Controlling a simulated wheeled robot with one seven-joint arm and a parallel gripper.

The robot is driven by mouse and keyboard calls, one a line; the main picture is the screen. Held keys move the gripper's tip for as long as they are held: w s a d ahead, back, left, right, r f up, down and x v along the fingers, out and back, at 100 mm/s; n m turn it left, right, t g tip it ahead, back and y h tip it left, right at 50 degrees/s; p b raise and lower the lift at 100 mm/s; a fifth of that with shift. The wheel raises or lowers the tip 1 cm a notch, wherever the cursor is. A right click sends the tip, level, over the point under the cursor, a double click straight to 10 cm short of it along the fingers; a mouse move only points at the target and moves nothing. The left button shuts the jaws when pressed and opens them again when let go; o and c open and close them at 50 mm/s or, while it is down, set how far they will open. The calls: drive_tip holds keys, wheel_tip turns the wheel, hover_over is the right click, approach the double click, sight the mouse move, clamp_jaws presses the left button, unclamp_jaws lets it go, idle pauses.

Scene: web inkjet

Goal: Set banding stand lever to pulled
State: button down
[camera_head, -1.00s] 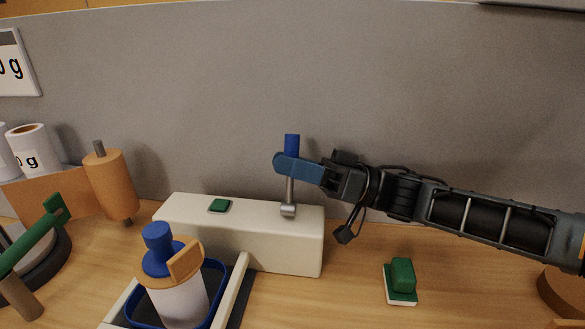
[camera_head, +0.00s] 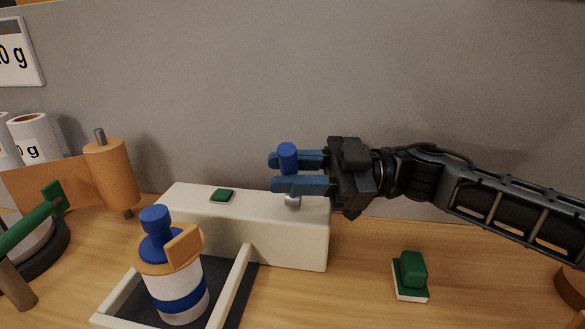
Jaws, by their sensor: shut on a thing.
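The banding stand (camera_head: 285,240) is a long cream block with a cream-edged bay (camera_head: 235,285) in front. Its lever (camera_head: 288,158) has a blue knob above a metal pivot on the block's right part. The lever looks tipped toward me, its shaft mostly hidden by the fingers. My gripper (camera_head: 288,172) reaches in from the right, its two blue fingers one above the other, shut on the lever. A white bottle (camera_head: 178,277) with a blue cap and orange collar stands upright in the bay, a blue band close around its lower body.
A green button (camera_head: 222,195) is on the block's top. A green-topped block (camera_head: 411,272) sits on the table to the right. An orange roller (camera_head: 110,175), white rolls (camera_head: 35,138) and a green-armed device (camera_head: 30,232) crowd the left.

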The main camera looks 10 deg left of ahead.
drive_tip(key=shift+s+f+n, duration=0.25)
drive_tip(key=shift+s+n, duration=0.05)
drive_tip(key=shift+n, duration=0.1)
drive_tip(key=shift+h, duration=0.3)
drive_tip(key=c, duration=0.9)
unclamp_jaws()
drive_tip(key=shift+c, duration=0.2)
drive_tip(key=v, duration=0.7)
drive_tip(key=shift+w+d+b, duration=0.15)
drive_tip(key=shift+d+b, duration=0.15)
drive_tip(key=shift+d, duration=0.05)
drive_tip(key=shift+f, duration=0.1)
